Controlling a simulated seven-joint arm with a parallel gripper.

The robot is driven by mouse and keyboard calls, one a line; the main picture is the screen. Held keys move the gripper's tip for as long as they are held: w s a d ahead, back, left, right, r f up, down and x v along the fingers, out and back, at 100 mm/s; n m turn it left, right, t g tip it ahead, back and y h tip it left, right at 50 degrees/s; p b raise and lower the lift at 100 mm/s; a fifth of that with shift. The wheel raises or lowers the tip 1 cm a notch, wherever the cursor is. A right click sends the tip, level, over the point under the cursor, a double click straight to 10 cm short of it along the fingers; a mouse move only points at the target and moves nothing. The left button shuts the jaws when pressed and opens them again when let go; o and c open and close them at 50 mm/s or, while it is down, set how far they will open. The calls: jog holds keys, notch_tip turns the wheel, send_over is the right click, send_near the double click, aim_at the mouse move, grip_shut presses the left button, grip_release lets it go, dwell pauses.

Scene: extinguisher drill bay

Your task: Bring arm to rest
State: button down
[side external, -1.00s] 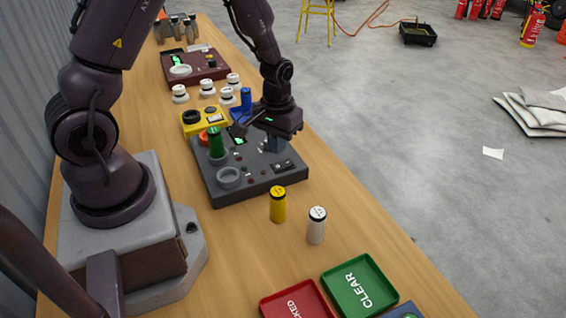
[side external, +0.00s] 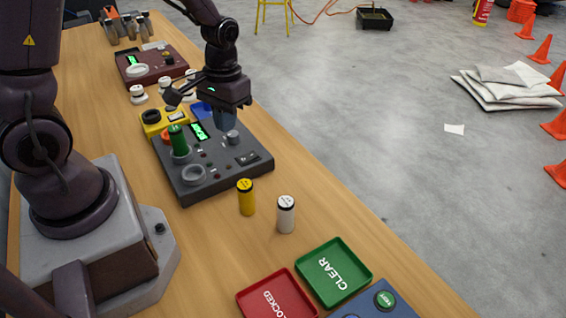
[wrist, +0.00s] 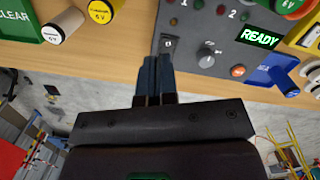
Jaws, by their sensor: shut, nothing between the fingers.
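My gripper (side external: 228,125) is shut and empty, pointing down above the back right part of a dark grey panel (side external: 212,178). In the wrist view its fingers (wrist: 156,68) are together, appearing just off the panel's edge by a small switch (wrist: 167,45). The panel's screen (wrist: 260,38) reads READY in green. A green cylinder (side external: 178,140) stands upright in a socket of the panel. I cannot tell the exact height of the fingertips above the panel.
A yellow cylinder (side external: 246,197) and a white cylinder (side external: 286,215) stand in front of the panel. A green CLEAR tray (side external: 334,272) and a red tray (side external: 277,298) lie nearer. A yellow box (side external: 153,121) and a maroon panel (side external: 152,66) are behind.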

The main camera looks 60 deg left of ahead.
jog(key=s+d+r+m+t, duration=0.2)
jog(key=s+d+r+t, duration=0.1)
jog(key=r, duration=0.6)
jog(key=s+d+r+m+t, duration=0.2)
jog(key=s+r, duration=0.4)
jog(key=r, duration=0.4)
jog(key=shift+d+r+t, duration=0.15)
jog(key=shift+d+t, duration=0.65)
jog(key=shift+d, duration=0.15)
